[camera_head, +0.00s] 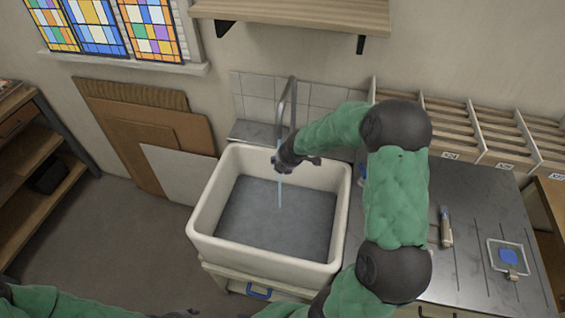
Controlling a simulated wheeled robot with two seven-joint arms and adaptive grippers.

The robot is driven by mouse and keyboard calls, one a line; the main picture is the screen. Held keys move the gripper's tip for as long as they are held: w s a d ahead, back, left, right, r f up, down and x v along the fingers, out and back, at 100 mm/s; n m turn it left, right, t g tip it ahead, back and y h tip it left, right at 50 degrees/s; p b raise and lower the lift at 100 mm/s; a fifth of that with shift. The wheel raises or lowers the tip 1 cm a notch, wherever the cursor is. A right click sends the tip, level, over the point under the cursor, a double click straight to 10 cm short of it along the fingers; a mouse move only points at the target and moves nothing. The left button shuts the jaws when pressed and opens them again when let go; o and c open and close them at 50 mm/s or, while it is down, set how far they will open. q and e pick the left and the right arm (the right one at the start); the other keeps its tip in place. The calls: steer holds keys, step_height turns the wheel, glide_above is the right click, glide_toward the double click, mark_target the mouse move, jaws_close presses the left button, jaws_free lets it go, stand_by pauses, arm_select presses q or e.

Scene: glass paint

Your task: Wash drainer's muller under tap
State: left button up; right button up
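The tap (292,98) arches over the white sink (225,252), and a thin stream of water (280,196) falls into the basin. My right gripper (284,160) is at the tap's mouth, by the top of the stream. It is dark and small here, and I cannot tell whether it is open or shut, or holds anything. No muller can be clearly made out. A small blue-and-white item (334,172) sits right of the sink, partly behind my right arm. My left arm's green sleeve shows at the bottom left; its gripper is not in view.
The grey drainer counter (462,277) lies right of the sink, with a slim tool (446,228) and a glass plate bearing a blue patch (508,257). Wooden racks (450,130) line the wall behind. Boards (175,172) lean left of the sink; a shelf (300,12) hangs above.

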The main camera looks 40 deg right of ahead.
steer(key=shift+s+d+p, duration=0.1)
steer(key=shift+d+p, duration=0.25)
steer(key=shift+d, duration=0.15)
steer(key=shift+a, duration=0.15)
steer(key=shift+a+b, duration=0.5)
steer(key=shift+b, duration=0.1)
steer(key=shift+d+r, duration=0.1)
steer(key=shift+d, duration=0.15)
steer(key=shift+d+p, duration=0.15)
steer(key=shift+p, duration=0.25)
steer(key=shift+d, duration=0.25)
